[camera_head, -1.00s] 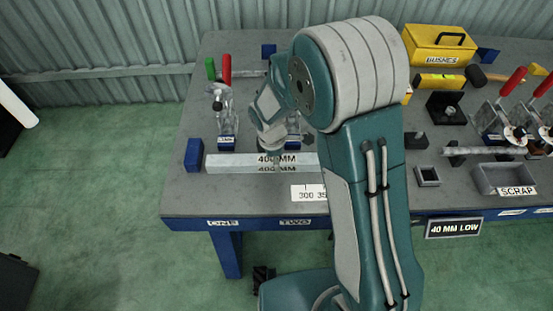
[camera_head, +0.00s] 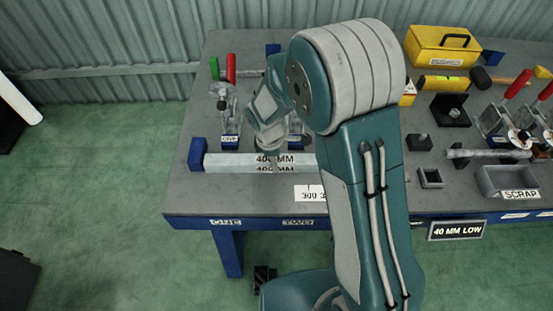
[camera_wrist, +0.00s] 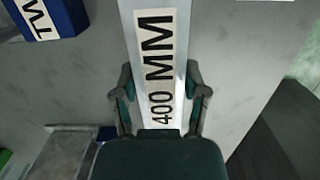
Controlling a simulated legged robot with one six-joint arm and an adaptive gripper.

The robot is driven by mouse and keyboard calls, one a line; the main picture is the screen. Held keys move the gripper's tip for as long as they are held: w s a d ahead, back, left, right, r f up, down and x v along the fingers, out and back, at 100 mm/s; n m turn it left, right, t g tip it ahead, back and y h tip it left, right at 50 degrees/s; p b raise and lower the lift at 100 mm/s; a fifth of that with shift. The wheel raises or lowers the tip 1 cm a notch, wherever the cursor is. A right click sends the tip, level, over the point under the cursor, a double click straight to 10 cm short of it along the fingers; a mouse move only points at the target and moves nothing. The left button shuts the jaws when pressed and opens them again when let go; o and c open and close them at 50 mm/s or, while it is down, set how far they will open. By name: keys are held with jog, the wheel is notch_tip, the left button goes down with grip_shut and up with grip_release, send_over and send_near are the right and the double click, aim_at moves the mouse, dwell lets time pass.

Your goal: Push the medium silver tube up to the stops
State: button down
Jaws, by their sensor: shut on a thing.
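The medium silver tube (camera_head: 228,162), labelled 400 MM, lies along the front of the grey bench in the head view. Its left end is at the blue stop block (camera_head: 197,153); I cannot tell whether they touch. My arm hides its right end. In the wrist view the tube (camera_wrist: 181,45) runs up the picture between my fingers. My gripper (camera_wrist: 159,88) is shut on the tube, one finger on each side of the label. In the head view my gripper (camera_head: 277,158) is at the tube, partly hidden by my wrist.
Clamps (camera_head: 231,115) with red and green handles stand behind the tube. A white scale label (camera_head: 310,193) lies in front of it. At right are a scrap tray (camera_head: 505,182), small dark blocks, more clamps and a yellow case (camera_head: 440,45). The bench's front left is clear.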

jog(key=shift+a, duration=0.45)
jog(key=shift+w, duration=0.1)
jog(key=shift+c, duration=1.8)
grip_release()
jog(key=o, duration=0.3)
jog(key=shift+a, duration=0.15)
jog(key=shift+r, duration=0.35)
jog(key=r, duration=0.3)
jog(key=a+r, duration=0.1)
jog(key=r, duration=0.7)
jog(key=shift+w+a, duration=0.1)
jog(key=shift+a, duration=0.15)
